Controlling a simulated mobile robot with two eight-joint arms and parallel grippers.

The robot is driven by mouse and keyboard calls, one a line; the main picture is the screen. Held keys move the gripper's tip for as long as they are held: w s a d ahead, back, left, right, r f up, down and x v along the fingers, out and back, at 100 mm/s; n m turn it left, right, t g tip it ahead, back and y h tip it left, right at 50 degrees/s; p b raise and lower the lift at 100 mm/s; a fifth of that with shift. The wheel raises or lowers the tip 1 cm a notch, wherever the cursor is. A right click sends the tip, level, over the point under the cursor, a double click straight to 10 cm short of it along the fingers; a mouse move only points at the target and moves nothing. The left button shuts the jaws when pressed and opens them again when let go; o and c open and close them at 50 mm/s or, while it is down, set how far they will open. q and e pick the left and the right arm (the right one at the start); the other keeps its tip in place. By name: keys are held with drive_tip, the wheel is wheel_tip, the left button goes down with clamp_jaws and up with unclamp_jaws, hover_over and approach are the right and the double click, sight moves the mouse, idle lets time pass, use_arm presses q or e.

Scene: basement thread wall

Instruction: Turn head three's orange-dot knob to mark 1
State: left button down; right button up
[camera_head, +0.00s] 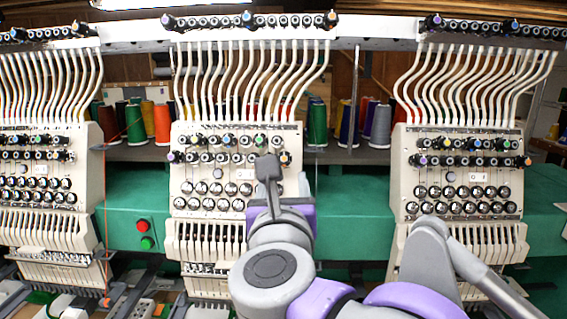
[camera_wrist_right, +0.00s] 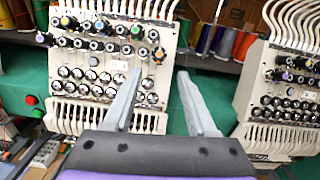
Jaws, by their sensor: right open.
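The middle machine head shows a cream panel (camera_head: 182,188) with rows of dark knobs. An orange-dot knob (camera_head: 285,158) sits at the right end of its lower tension-knob row; it also shows in the right wrist view (camera_wrist_right: 159,54). I cannot read a head number, nor the knob's mark. My right gripper (camera_head: 268,158) is in front of this panel, left of the orange-dot knob in the head view. In the right wrist view its two fingers (camera_wrist_right: 160,71) are apart and empty, with the knob just above the gap between the tips. My left gripper is not in view.
Similar heads stand at the left (camera_head: 85,180) and right (camera_head: 402,190); the right one also has an orange-dot knob (camera_head: 527,161). White thread tubes rise above each panel. A green beam (camera_head: 350,205) runs behind, with red and green buttons (camera_head: 143,225). Thread cones (camera_head: 317,125) stand behind.

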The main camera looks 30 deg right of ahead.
sight(284, 159)
drive_tip(key=x, duration=0.9)
drive_tip(key=shift+p, duration=0.4)
clamp_jaws()
